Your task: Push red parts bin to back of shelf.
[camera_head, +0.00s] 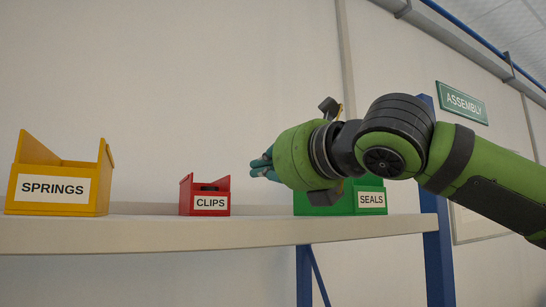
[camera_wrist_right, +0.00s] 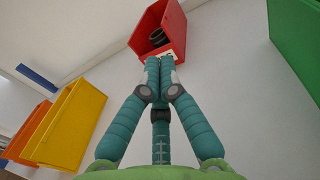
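The red parts bin (camera_head: 186,197), labelled CLIPS, stands upright on the shelf between a yellow bin and a green bin. My right gripper (camera_head: 259,167) is to the right of the red bin and a little higher in the head view, with a visible gap between them in that picture. In the right wrist view, the fingers of the gripper (camera_wrist_right: 160,65) are closed together with nothing between them. Their tips overlap the label edge of the red bin (camera_wrist_right: 173,22); contact cannot be told. A dark part lies inside the bin. My left gripper is not in view.
The yellow SPRINGS bin (camera_head: 83,190) stands left on the pale shelf (camera_head: 150,234). The green SEALS bin (camera_head: 347,205) stands right, partly hidden behind my right gripper and wrist. An orange bin (camera_wrist_right: 25,130) shows in the wrist view. A blue post (camera_head: 437,245) supports the shelf's right end.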

